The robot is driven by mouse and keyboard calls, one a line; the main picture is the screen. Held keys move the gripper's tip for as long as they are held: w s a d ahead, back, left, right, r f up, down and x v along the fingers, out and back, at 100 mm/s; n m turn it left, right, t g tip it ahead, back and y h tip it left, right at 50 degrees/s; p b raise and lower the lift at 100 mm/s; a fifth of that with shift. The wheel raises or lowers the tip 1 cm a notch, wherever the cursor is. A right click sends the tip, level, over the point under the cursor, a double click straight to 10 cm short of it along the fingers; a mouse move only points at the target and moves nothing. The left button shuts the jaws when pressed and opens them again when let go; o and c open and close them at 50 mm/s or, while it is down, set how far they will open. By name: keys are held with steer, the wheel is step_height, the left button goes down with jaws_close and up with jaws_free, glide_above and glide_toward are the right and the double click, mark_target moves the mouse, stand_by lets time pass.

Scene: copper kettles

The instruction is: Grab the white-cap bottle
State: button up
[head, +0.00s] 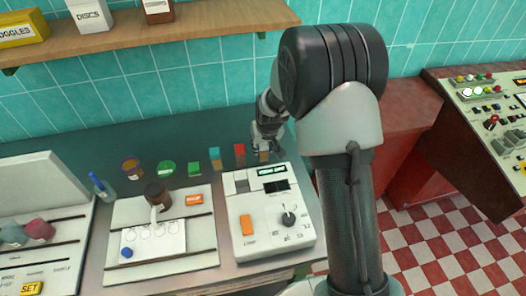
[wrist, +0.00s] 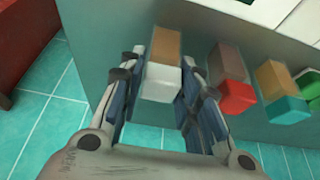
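The white-cap bottle (wrist: 162,82) is a small box-shaped bottle with a tan body and a white cap. In the wrist view it stands between the two fingers of my gripper (wrist: 164,58). The fingers are spread on both sides of it, with narrow gaps showing, so the gripper looks open around it. In the head view my gripper (head: 266,140) is over the end of the bottle row, and only the bottle's tan lower part (head: 264,156) shows beneath it.
A red-cap bottle (wrist: 235,92) stands close beside the gripper, with a teal-cap bottle (wrist: 288,106) beyond it. A white device with a dial (head: 270,213) sits in front of the row. The tiled wall (head: 180,80) rises behind the counter.

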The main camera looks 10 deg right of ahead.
steer(key=c, duration=0.6)
steer(key=shift+o, duration=0.2)
